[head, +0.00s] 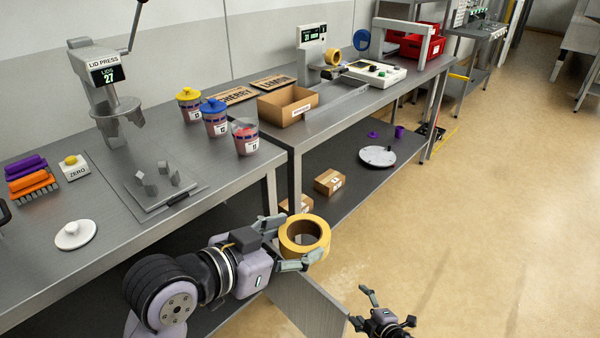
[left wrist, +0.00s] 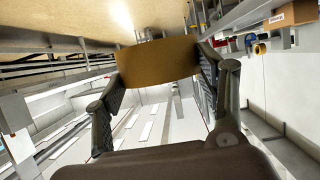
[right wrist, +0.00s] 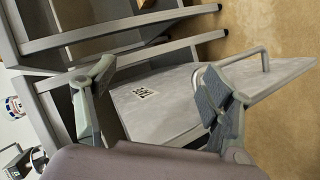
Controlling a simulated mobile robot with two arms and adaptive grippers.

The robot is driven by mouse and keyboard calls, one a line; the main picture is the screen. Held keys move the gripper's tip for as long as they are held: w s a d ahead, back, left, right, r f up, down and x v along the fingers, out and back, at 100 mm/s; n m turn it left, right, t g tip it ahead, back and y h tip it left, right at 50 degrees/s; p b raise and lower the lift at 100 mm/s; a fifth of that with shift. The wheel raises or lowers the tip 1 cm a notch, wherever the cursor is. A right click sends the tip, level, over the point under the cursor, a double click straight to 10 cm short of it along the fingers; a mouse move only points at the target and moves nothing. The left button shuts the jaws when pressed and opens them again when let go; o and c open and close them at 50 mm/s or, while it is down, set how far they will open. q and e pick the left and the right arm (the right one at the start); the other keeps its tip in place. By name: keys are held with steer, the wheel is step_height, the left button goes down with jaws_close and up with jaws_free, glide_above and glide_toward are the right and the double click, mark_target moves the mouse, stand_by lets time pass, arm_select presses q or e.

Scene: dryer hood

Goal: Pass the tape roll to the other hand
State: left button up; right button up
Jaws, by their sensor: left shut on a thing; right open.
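The yellow-tan tape roll (head: 304,251) is in my left gripper (head: 281,244), out in front of the bench edge in the head view. In the left wrist view the tape roll (left wrist: 158,62) spans between the two fingers of my left gripper (left wrist: 158,75), which are shut on it. My right gripper (head: 381,311) is lower and to the right of the roll in the head view, apart from it. In the right wrist view my right gripper (right wrist: 155,95) has its fingers spread wide with nothing between them.
A grey metal panel (head: 308,303) with a handle stands below the roll, near my right gripper. The steel bench (head: 130,215) holds a lid press (head: 103,90), several tubs and an open cardboard box (head: 286,106). Another yellow tape roll (head: 361,39) sits on the far bench. Floor at the right is clear.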

steer(key=w+a+r+n+t+y, duration=0.1)
steer(key=w+a+r+n+y, duration=0.2)
steer(key=r, duration=0.4)
steer(key=w+a+r+n+y, duration=0.1)
steer(key=w+a+r, duration=0.3)
steer(key=w+r, duration=0.15)
steer(key=a+r+n+g+y, duration=0.2)
steer(key=a+r+n+y, duration=0.4)
steer(key=r, duration=0.5)
steer(key=a+r+n+g+y, duration=0.1)
steer(key=a+r+n+g, duration=0.25)
steer(key=a+r, duration=0.5)
steer(key=s+a+r+n+g, duration=0.4)
steer(key=s+r+n, duration=0.15)
steer(key=r, duration=0.25)
steer(key=s+a+r+n+g, duration=0.4)
steer(key=r+n+g, duration=0.1)
steer(key=r+n, duration=0.15)
step_height(320, 180, up, 9)
steer(key=n+t+h, duration=0.2)
steer(key=n+h, duration=0.6)
steer(key=h, duration=0.8)
glide_above(300, 230)
steer(key=s, duration=0.2)
step_height(300, 230, down, 12)
steer(key=shift+s, duration=0.1)
